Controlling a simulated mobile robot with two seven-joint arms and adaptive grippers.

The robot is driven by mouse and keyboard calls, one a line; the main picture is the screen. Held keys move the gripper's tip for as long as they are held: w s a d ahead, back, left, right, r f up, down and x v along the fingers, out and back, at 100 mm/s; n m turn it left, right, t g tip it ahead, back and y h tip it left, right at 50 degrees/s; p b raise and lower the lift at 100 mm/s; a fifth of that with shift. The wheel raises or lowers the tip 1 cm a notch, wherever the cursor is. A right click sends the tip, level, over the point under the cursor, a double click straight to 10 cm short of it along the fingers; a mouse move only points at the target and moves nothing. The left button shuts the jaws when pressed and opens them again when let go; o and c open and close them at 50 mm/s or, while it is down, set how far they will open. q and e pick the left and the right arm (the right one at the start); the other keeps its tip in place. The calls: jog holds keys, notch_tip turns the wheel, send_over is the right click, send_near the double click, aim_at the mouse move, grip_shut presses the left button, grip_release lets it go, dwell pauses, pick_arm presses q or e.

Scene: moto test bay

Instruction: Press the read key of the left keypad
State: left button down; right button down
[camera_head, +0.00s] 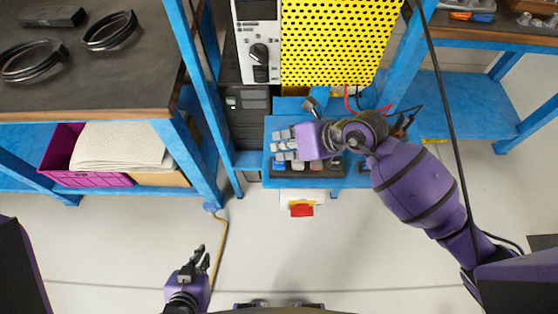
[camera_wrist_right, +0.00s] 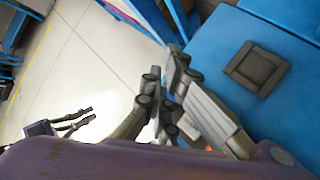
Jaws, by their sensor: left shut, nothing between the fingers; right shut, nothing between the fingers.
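A blue bench panel (camera_head: 268,166) stands under the yellow pegboard. A row of small blue, white, red and dark parts (camera_head: 318,167) shows along its front, partly hidden by my right gripper. I cannot tell which is the left keypad or its read key. My right gripper (camera_head: 280,147) is shut and empty over the panel's left part; its fingers (camera_wrist_right: 160,95) also fill the middle of the right wrist view. There, a dark square pad (camera_wrist_right: 256,68) lies on the blue surface, right of the fingers and apart from them. My left gripper (camera_head: 205,260) is shut and empty, low over the floor.
A white unit with a black knob (camera_head: 259,55) stands beside the yellow perforated board (camera_head: 335,40). Blue posts (camera_head: 197,90) flank the bay. A dark-topped bench (camera_head: 100,85) stands left. A red switch (camera_head: 301,209) sits below the panel. The floor in front is clear.

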dwell(0.4)
pick_arm(q)
jog(key=shift+a, duration=0.1)
pick_arm(e)
jog(key=shift+f, duration=0.4)
